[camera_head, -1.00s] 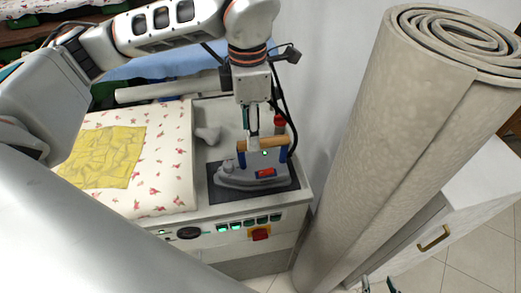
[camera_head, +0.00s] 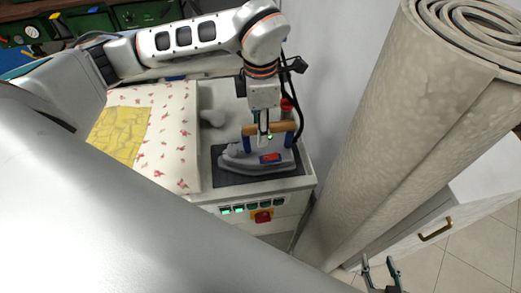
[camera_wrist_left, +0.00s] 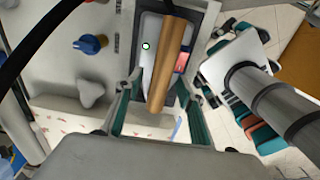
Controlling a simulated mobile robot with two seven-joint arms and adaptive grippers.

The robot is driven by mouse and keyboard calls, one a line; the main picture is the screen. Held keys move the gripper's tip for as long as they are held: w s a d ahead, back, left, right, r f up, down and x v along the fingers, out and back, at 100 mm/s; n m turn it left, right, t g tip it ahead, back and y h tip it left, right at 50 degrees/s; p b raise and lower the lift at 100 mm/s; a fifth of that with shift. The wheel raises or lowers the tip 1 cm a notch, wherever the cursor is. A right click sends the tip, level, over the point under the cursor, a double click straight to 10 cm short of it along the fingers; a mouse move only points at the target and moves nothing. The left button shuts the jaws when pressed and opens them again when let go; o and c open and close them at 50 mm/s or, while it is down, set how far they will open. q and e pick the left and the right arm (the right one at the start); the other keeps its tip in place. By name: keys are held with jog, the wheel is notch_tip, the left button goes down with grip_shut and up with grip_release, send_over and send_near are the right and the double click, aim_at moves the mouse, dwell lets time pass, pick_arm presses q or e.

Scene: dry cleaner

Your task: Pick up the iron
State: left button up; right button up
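The grey iron (camera_head: 240,161), with a wooden handle (camera_head: 285,127) on blue posts and a red panel, sits on a dark mat (camera_head: 228,180) at the right end of the ironing station. My left gripper (camera_head: 264,130) points down at the handle from above. In the left wrist view the wooden handle (camera_wrist_left: 175,45) runs between its fingers (camera_wrist_left: 162,90), with gaps showing beside it, so the gripper looks open. The fingertip contact is partly hidden in the head view. My right gripper (camera_head: 379,264) is open and empty at the lower right, away from the iron.
A padded flowered board (camera_head: 172,130) with a yellow cloth (camera_head: 122,132) lies left of the iron. A red emergency switch (camera_head: 262,216) is on the station's front. A tall rolled carpet (camera_head: 395,130) and a white drawer unit (camera_head: 490,190) stand to the right.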

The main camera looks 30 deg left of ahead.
pick_arm(q)
jog(key=shift+f, duration=0.1)
grip_shut()
jog(key=shift+w+r, duration=0.15)
jog(key=shift+r, duration=0.05)
